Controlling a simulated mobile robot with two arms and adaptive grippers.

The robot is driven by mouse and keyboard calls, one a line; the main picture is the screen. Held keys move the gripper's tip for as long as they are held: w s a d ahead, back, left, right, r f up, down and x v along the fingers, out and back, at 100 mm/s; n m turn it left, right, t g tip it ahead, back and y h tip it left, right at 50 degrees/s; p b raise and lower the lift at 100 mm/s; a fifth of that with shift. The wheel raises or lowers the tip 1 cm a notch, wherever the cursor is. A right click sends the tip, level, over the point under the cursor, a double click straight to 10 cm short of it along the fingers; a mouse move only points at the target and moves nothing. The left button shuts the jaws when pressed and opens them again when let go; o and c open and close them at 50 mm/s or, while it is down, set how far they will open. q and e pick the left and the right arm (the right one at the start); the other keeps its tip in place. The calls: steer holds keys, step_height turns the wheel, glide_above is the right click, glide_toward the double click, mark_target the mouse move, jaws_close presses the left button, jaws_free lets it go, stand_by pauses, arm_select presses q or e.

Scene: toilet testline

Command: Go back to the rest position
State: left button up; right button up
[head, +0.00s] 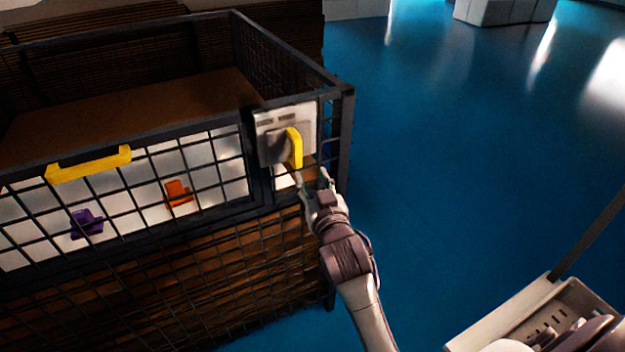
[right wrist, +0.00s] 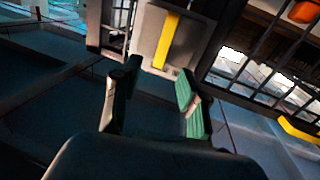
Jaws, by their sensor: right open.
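My right gripper (head: 314,182) is open and empty in the head view, just below a grey panel (head: 270,122) with a yellow lever (head: 295,148). The panel is fixed to the right front corner of a black mesh cage (head: 345,120). In the right wrist view the open fingers (right wrist: 155,100) have green inner pads, and the yellow lever (right wrist: 168,42) stands beyond them on the grey panel (right wrist: 150,25). The fingers look apart from the lever. My left gripper is not in view.
The cage front has a yellow handle (head: 88,165). Behind the mesh are a purple part (head: 87,223) and an orange part (head: 177,192). The blue floor (head: 450,170) to the right is open. A light tray-like part (head: 545,315) is at the bottom right.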

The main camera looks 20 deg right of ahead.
steer(key=s+a+f+n+g+y, duration=0.1)
steer(key=a+f+g, duration=0.1)
steer(key=f, duration=1)
steer(key=s+a+f+n+g+y, duration=0.1)
steer(key=a+f+g, duration=0.15)
steer(key=f, duration=1.05)
steer(key=s+f+n+g+y, duration=0.1)
steer(key=s+f+g, duration=0.1)
steer(key=s+f, duration=0.45)
steer(key=s+f+g, duration=0.2)
steer(key=s+f, duration=0.1)
steer(key=f, duration=0.7)
steer(key=s+f+n+g+b, duration=0.1)
steer(key=s+f+g, duration=0.4)
steer(key=s+f, duration=1.25)
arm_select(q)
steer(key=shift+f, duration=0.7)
arm_select(e)
steer(key=s+d+f+g, duration=0.1)
steer(key=s+d+f, duration=0.1)
steer(key=s, duration=0.8)
steer(key=s+d+f+g, duration=0.2)
steer(key=s, duration=0.8)
steer(key=shift+f, duration=0.35)
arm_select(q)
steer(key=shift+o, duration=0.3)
